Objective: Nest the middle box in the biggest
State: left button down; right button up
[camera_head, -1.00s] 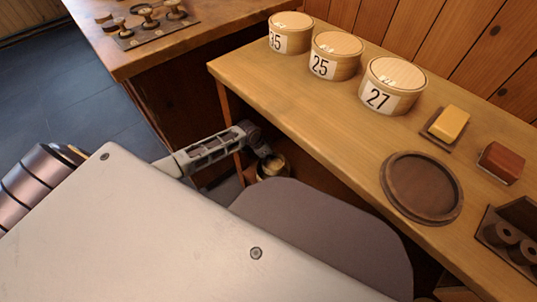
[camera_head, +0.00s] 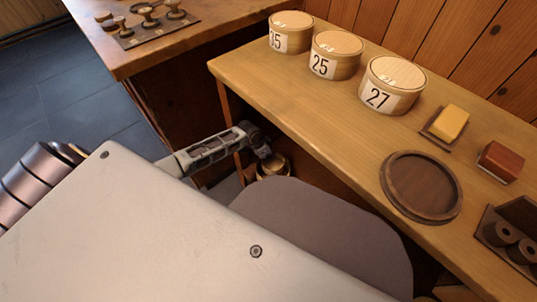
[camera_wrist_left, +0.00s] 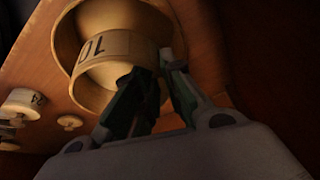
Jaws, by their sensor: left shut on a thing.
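My left gripper (camera_head: 264,152) reaches below the front edge of the long table in the head view. In the left wrist view its fingers (camera_wrist_left: 155,68) are shut on the wall of a pale round box (camera_wrist_left: 104,47) with a numbered label that looks like 10, upside down. A wider round box (camera_wrist_left: 66,42) shows behind and around it. The held box overlaps its opening; how deep it sits, I cannot tell. Pale round rims (camera_head: 272,170) show below the gripper in the head view. My right gripper is not in view.
A round dark tray (camera_head: 420,187) lies nearer. Small pale turned pieces (camera_wrist_left: 24,102) show left in the wrist view. The table edge is close to my left arm.

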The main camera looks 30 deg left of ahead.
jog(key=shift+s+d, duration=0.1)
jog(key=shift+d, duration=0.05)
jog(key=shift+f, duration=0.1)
pick_arm(q)
jog(key=shift+f, duration=0.1)
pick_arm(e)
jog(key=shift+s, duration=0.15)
pick_arm(q)
jog(key=shift+f+p, duration=0.4)
jog(key=shift+p, duration=0.05)
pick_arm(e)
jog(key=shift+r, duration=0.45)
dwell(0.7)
pick_arm(q)
jog(key=c, duration=1.4)
grip_release()
jog(key=shift+c, duration=0.2)
jog(key=shift+o, duration=0.5)
jog(key=o, duration=0.3)
